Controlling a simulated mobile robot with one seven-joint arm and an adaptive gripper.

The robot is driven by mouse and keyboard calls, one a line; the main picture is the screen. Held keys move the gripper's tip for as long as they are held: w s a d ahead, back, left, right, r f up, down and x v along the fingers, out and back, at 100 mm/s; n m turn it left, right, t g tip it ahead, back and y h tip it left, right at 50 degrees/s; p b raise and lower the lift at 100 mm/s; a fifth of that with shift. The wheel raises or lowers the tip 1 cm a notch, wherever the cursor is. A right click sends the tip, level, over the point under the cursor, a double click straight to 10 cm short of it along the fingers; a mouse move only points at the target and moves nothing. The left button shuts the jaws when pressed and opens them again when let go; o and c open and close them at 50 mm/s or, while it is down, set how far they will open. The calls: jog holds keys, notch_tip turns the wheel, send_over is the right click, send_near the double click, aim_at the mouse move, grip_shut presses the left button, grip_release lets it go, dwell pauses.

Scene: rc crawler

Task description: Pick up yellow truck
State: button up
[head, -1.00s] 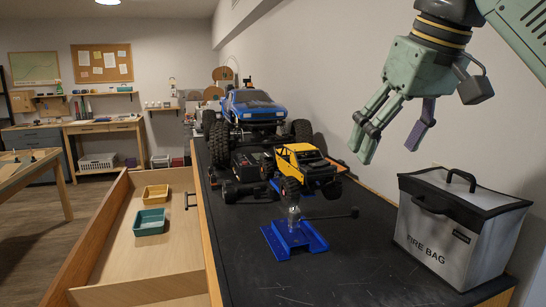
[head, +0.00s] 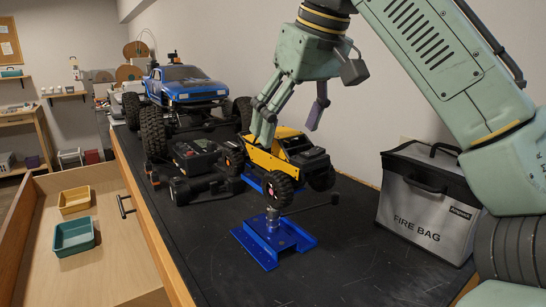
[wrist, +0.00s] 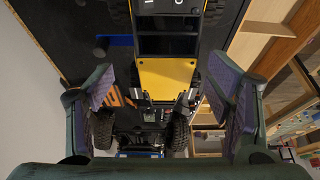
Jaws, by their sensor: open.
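The yellow truck (head: 274,154), with a black cab and rear and big black tyres, sits raised on a blue stand on the black bench. My gripper (head: 292,118) is open and empty, above the truck, with its fingers pointing down. In the head view its left fingers overlap the truck's left end, and I cannot tell if they touch. In the wrist view the truck's yellow panel (wrist: 167,78) lies between the two spread finger pads of my gripper (wrist: 165,100), apart from both.
A blue stand (head: 273,243) with a rod stands in front. A grey fire bag (head: 418,205) stands right. An open drawer with a yellow tray (head: 75,199) and teal tray (head: 74,237) is left.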

aim_at(278, 162)
jog(key=shift+x, duration=1.05)
jog(key=shift+s+p+x, duration=0.15)
jog(key=shift+s+x, duration=0.05)
jog(key=shift+x, duration=1.15)
jog(key=shift+s+p+x, duration=0.15)
jog(key=shift+s+x, duration=0.1)
jog(key=shift+x, duration=1.05)
jog(key=shift+o, duration=0.2)
jog(key=shift+a+f, duration=0.1)
jog(key=shift+a, duration=0.05)
